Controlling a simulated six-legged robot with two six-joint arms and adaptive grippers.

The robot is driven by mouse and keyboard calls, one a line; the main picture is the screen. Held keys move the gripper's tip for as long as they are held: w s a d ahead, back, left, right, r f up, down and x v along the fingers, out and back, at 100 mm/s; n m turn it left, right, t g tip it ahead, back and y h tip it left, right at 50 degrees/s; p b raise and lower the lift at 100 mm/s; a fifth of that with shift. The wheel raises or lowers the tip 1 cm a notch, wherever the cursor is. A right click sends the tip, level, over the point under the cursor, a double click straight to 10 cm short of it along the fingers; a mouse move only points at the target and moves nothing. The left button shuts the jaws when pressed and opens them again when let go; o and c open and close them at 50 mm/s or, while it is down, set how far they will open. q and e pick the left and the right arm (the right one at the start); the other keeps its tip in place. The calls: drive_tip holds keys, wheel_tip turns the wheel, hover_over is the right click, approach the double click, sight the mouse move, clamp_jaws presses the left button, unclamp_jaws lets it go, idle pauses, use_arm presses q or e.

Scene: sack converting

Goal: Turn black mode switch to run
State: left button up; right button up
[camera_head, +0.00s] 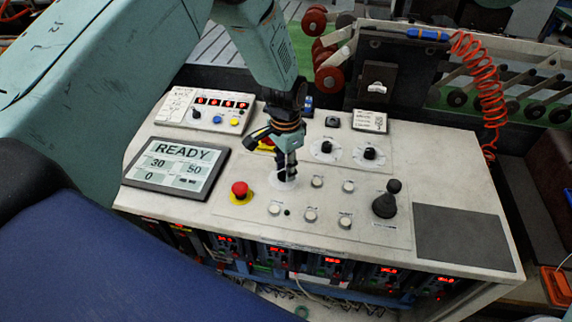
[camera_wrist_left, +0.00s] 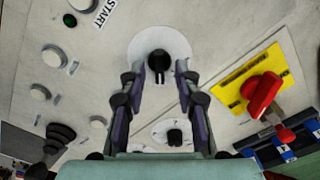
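The black mode switch (camera_wrist_left: 159,63) is a round knob on a white disc, seen in the left wrist view between the two fingers of my left gripper (camera_wrist_left: 158,78). The fingers are apart, with a gap on each side of the knob; contact is not visible. In the head view my left gripper (camera_head: 286,177) points down over the white disc (camera_head: 280,186), and the arm and fingers hide most of the knob. The run mark on the disc is too small to read. My right gripper is in neither view.
Two other black knobs (camera_head: 326,147) (camera_head: 370,153) sit behind to the right. A red mushroom button (camera_head: 239,189), several white buttons (camera_head: 310,215) and a black joystick (camera_head: 386,202) surround the spot. A red handle (camera_wrist_left: 263,95) on a yellow plate is nearby. The screen (camera_head: 176,168) reads READY.

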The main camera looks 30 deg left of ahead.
use_arm(q)
wheel_tip(320, 180, up, 12)
idle(0.4)
drive_tip(key=shift+w+f, duration=0.1)
drive_tip(key=shift+w, duration=0.05)
drive_tip(key=shift+s, duration=0.25)
